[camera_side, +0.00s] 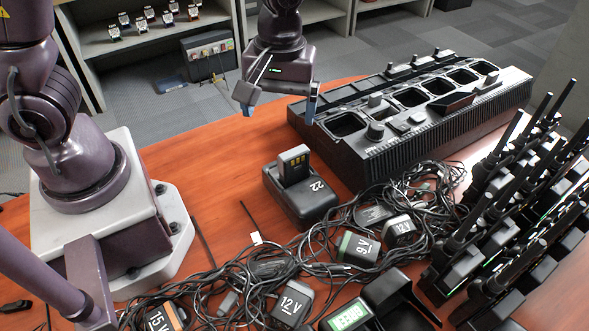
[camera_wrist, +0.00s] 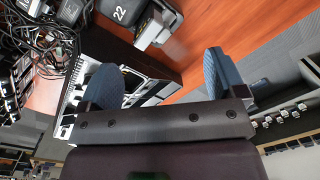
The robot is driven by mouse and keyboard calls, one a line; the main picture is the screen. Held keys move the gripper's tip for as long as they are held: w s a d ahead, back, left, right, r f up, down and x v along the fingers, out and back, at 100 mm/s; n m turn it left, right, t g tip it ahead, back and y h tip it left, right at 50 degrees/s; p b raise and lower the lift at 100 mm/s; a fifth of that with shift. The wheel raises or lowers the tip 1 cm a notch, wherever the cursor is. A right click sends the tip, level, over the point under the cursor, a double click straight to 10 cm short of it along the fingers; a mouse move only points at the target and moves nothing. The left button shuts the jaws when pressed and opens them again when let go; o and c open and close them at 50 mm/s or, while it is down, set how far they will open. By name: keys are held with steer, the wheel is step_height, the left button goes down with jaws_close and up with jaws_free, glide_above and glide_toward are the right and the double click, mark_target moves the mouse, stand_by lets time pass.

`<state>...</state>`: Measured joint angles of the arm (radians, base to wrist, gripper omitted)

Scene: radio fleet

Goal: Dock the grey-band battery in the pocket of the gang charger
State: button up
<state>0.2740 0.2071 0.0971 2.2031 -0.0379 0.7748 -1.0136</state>
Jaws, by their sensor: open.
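A dark battery with a grey edge and gold contacts (camera_side: 294,165) stands upright in a small black cradle marked 22 (camera_side: 316,203). It looks like the grey-band battery, though the band itself is not clear. In the wrist view the battery (camera_wrist: 158,25) and cradle (camera_wrist: 122,10) show at the top. The long black gang charger (camera_side: 400,138) lies at the back right, with several open pockets along its top; some hold items. My gripper (camera_side: 281,108) is open and empty, above and behind the battery, near the gang charger's left end. Its blue fingers are spread (camera_wrist: 165,78).
Tangled black cables (camera_side: 265,268) with several voltage-labelled packs cover the front of the table. Rows of upright radios with antennas (camera_side: 505,185) stand at right. A lit meter (camera_side: 348,316) lies in front. Bare wood (camera_side: 205,165) is free left of the cradle.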

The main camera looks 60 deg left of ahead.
mark_target(296, 166)
steer(key=n, duration=0.1)
steer(key=w+f+n, duration=0.1)
steer(key=n, duration=0.1)
steer(key=w+n, duration=0.1)
steer(key=n, duration=0.1)
steer(key=shift+w+d+f, duration=0.1)
steer(key=shift+d+f, duration=0.1)
steer(key=shift+f, duration=0.2)
steer(key=shift+w+r+n, duration=0.2)
steer(key=shift+w+n, duration=0.1)
steer(key=shift+n, duration=0.6)
steer(key=shift+d+f+n, duration=0.1)
steer(key=shift+f+n, duration=0.05)
steer(key=shift+n, duration=0.65)
step_height(296, 166, down, 13)
steer(key=shift+s+r, duration=0.1)
steer(key=shift+r, duration=0.05)
steer(key=shift+c, duration=0.2)
steer(key=c, duration=1)
